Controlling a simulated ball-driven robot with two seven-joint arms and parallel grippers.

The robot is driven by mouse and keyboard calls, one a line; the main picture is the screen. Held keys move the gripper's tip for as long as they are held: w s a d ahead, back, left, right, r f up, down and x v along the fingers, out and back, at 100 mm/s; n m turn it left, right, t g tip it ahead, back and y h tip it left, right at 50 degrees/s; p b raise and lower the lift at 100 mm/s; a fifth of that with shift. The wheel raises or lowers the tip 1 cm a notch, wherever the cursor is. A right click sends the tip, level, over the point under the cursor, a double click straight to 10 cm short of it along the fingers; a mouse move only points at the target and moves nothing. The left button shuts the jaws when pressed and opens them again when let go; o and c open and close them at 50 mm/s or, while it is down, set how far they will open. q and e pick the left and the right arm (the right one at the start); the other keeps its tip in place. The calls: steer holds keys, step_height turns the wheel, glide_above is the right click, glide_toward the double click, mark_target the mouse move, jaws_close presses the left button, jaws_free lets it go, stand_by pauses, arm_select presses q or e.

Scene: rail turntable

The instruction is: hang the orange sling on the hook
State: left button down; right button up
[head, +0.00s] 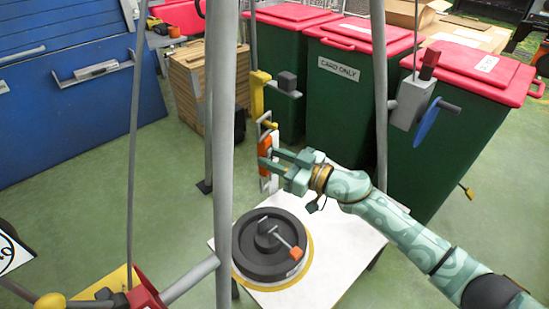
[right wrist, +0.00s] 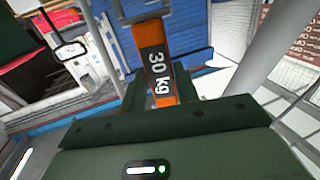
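The orange sling (head: 265,146) hangs upright near the middle of the head view, with a grey metal link at its upper end. My right gripper (head: 272,158) reaches it from the right, with its fingers around the lower part. In the right wrist view the orange sling (right wrist: 157,72), marked "30 kg", lies between the two fingers (right wrist: 160,92), which appear closed on it. A yellow part (head: 258,92) hangs just above the link; I cannot clearly make out the hook or whether the link touches it. My left gripper is out of view.
A white table (head: 324,285) below carries a dark round weight (head: 250,262) with an orange-ended lever. Grey posts (head: 222,150) stand left of the sling. Green bins with red lids (head: 345,100) stand behind. A grey box (head: 411,104) hangs at right.

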steer(key=o, duration=0.4)
steer(key=shift+c, duration=0.2)
